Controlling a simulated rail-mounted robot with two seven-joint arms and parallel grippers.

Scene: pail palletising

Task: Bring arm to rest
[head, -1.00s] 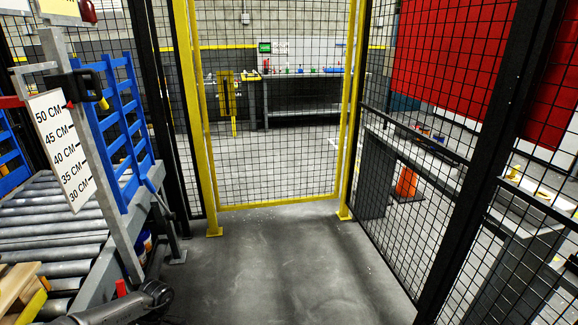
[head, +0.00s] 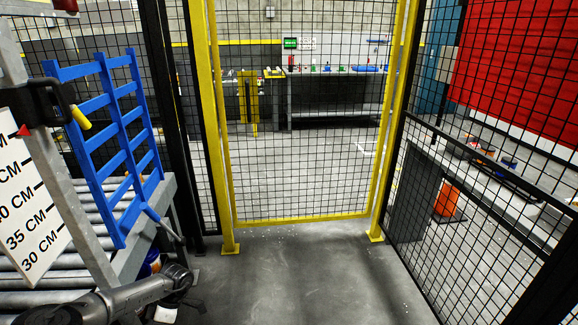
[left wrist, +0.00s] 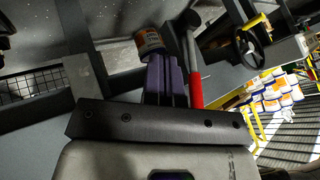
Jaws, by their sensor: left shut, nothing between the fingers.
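My left arm (head: 135,297) shows at the lower left of the head view, beside the roller conveyor. Its gripper cannot be made out clearly there. In the left wrist view my left gripper (left wrist: 164,62) shows as purple-grey fingers close together, with nothing held between them. A small pail with an orange and white label (left wrist: 150,42) appears just beyond the fingertips; I cannot tell the gap. A red-handled tool (left wrist: 195,88) appears right beside the fingers. My right gripper is in neither view.
The roller conveyor (head: 88,262) with a blue rack (head: 115,150) and a height scale (head: 25,215) stands at left. A yellow-framed mesh gate (head: 300,216) is ahead, mesh fencing at right. Grey floor (head: 300,275) between is clear. Several stacked pails (left wrist: 270,95) show in the wrist view.

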